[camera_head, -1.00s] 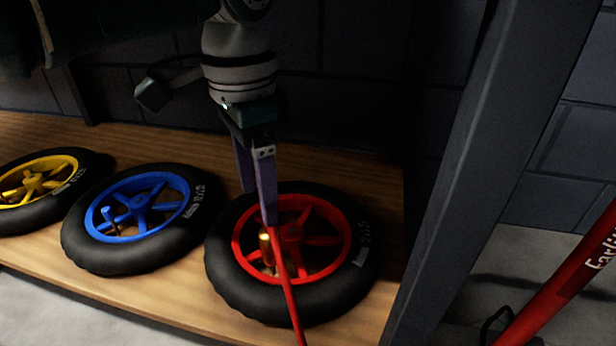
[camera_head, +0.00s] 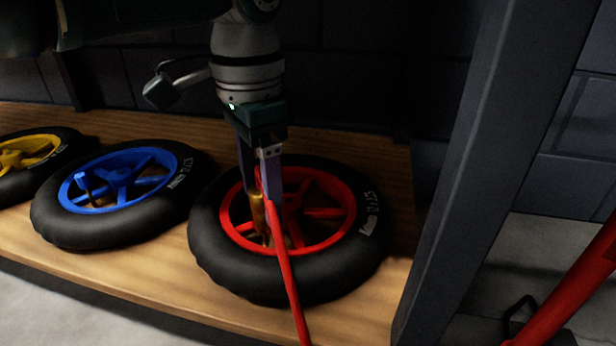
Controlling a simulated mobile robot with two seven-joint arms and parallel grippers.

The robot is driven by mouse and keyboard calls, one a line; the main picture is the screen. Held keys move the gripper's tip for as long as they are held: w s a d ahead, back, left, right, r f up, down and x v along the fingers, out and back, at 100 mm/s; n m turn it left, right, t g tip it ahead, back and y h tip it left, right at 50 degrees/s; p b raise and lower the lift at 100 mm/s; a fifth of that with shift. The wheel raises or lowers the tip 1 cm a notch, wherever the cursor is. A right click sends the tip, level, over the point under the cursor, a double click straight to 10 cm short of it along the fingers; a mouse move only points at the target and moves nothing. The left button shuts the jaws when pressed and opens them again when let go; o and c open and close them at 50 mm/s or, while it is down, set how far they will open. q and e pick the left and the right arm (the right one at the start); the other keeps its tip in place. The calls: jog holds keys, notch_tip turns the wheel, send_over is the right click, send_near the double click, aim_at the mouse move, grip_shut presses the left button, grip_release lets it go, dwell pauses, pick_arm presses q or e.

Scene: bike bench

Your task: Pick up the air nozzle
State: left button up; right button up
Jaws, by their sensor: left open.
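The air nozzle (camera_head: 258,213) is a small brass piece on the end of a red hose (camera_head: 287,275). It stands roughly upright at the red wheel (camera_head: 335,237), left of the hub. My left gripper (camera_head: 262,190) points down over the wheel. Its two purple-grey fingers are open, with the nozzle's top at the fingertips, seemingly between them. I cannot tell whether either finger touches it. The front finger hides part of the nozzle and hose end. My right gripper is not in view.
The red wheel's black tyre lies flat on a wooden shelf (camera_head: 130,290), with a blue wheel (camera_head: 120,185) and a yellow wheel (camera_head: 28,155) to its left. A dark post (camera_head: 480,150) stands close on the right. A red tube (camera_head: 570,295) slants at lower right.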

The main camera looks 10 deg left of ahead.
pick_arm(q)
jog(key=shift+f, duration=0.2)
grip_shut()
dwell(0.5)
